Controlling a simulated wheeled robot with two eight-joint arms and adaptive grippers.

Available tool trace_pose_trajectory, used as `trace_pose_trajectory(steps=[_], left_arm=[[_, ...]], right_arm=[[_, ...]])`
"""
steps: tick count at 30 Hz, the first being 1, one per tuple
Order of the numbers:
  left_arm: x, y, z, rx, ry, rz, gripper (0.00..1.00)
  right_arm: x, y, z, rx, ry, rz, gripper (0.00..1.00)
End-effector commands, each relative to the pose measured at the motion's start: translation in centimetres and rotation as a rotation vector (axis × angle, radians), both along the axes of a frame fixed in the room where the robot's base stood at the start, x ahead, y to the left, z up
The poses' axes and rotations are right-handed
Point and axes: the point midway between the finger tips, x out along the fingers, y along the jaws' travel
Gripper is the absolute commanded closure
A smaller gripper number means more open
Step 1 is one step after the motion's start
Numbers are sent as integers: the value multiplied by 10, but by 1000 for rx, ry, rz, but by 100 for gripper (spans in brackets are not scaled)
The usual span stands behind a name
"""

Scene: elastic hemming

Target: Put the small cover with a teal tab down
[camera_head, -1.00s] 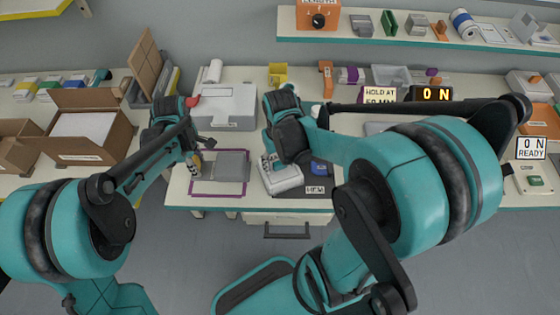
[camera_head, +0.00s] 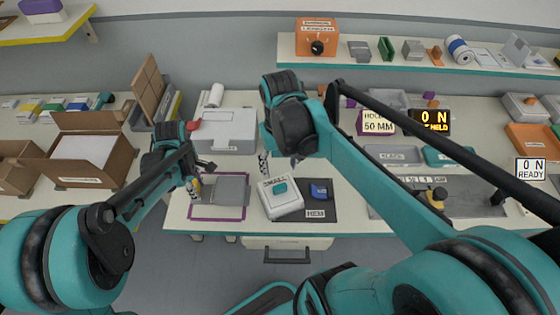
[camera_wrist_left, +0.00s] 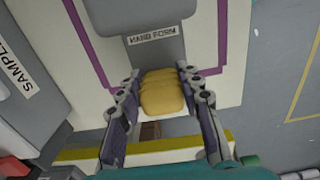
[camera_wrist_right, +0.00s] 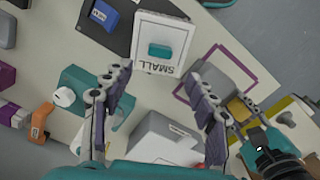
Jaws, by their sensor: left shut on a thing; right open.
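The small white cover (camera_head: 281,207), labelled SMALL, has a teal tab (camera_head: 280,188) on top. It lies flat on the worktable, at the left part of the dark HEM mat (camera_head: 327,213); what is beneath it is hidden. It also shows in the right wrist view (camera_wrist_right: 175,27). My right gripper (camera_head: 280,160) is open and empty, above and behind the cover, apart from it. My left gripper (camera_wrist_left: 160,98) is shut on the yellow handle (camera_wrist_left: 162,97) of the grey hand form (camera_wrist_left: 155,47), which lies within a purple outline.
A blue block (camera_head: 319,191) sits on the mat right of the cover. A grey sample case (camera_head: 222,130) stands behind the hand form. An open carton (camera_head: 88,148) is at left. Signs (camera_head: 378,122) and grey trays (camera_head: 391,157) stand at right.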

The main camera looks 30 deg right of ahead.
Motion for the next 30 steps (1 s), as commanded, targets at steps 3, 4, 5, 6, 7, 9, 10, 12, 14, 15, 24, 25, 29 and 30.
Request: trace_pose_trajectory(steps=[3, 4, 5, 6, 7, 9, 10, 12, 14, 15, 24, 25, 29, 30], left_arm=[[0, 0, 0, 0, 0, 0, 100], [0, 0, 0, 0, 0, 0, 100], [0, 0, 0, 0, 0, 0, 100], [0, 0, 0, 0, 0, 0, 100], [0, 0, 0, 0, 0, 0, 100], [0, 0, 0, 0, 0, 0, 100], [0, 0, 0, 0, 0, 0, 100], [0, 0, 0, 0, 0, 0, 100], [0, 0, 0, 0, 0, 0, 100], [0, 0, 0, 0, 0, 0, 100], [0, 0, 0, 0, 0, 0, 100], [0, 0, 0, 0, 0, 0, 100], [0, 0, 0, 0, 0, 0, 100], [0, 0, 0, 0, 0, 0, 100]], right_arm=[[0, 0, 9, 0, -2, 1, 42], [-1, 1, 10, -1, -6, 2, 42], [-1, 2, 11, -3, -13, 5, 42], [-2, 4, 11, -6, -26, 10, 42], [-2, 7, 11, -10, -43, 16, 42], [-4, 15, 9, -21, -96, 35, 42], [-4, 19, 8, -27, -125, 45, 42], [-6, 30, 5, -39, -206, 73, 42], [-7, 39, 2, -49, -280, 96, 42], [-8, 45, 0, -54, -328, 112, 42], [-10, 75, -7, -64, -585, 187, 42], [-10, 77, -7, -65, -596, 190, 42], [-9, 79, -7, -64, -620, 195, 42], [-9, 79, -7, -64, -622, 195, 42]])
